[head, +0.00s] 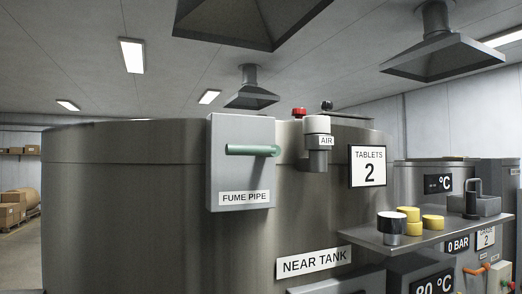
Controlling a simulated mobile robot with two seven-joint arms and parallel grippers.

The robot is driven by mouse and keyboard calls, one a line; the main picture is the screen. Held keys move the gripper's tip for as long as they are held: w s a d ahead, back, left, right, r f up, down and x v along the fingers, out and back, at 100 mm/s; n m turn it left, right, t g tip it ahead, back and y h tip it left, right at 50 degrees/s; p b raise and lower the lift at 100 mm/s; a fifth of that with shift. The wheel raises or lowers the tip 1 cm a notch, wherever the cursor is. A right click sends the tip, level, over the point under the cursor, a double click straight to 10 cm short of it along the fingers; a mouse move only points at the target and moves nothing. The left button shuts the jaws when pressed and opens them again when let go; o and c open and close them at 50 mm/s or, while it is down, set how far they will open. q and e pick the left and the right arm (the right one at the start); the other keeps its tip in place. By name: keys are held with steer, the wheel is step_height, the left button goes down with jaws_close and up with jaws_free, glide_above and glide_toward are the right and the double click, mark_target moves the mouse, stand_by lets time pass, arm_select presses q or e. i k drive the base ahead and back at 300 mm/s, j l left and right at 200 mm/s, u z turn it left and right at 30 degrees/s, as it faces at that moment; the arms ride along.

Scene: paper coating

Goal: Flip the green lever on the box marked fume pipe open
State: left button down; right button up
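The grey box marked fume pipe (241,175) is fixed to the front of a large steel tank. The green lever (248,150) lies roughly level across the upper part of the box. Neither of my grippers shows in the head view, and nothing touches the lever.
The steel tank (120,215) carries a near tank label (313,262), an air fitting (317,145) and a tablets sign (367,166). Hoods hang overhead. Boxes stand at far left.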

mark_target(262, 151)
steer(key=k+z, duration=0.25)
steer(key=k, duration=0.2)
steer(key=k+l+z, duration=0.2)
steer(key=k, duration=0.25)
steer(key=i, duration=0.5)
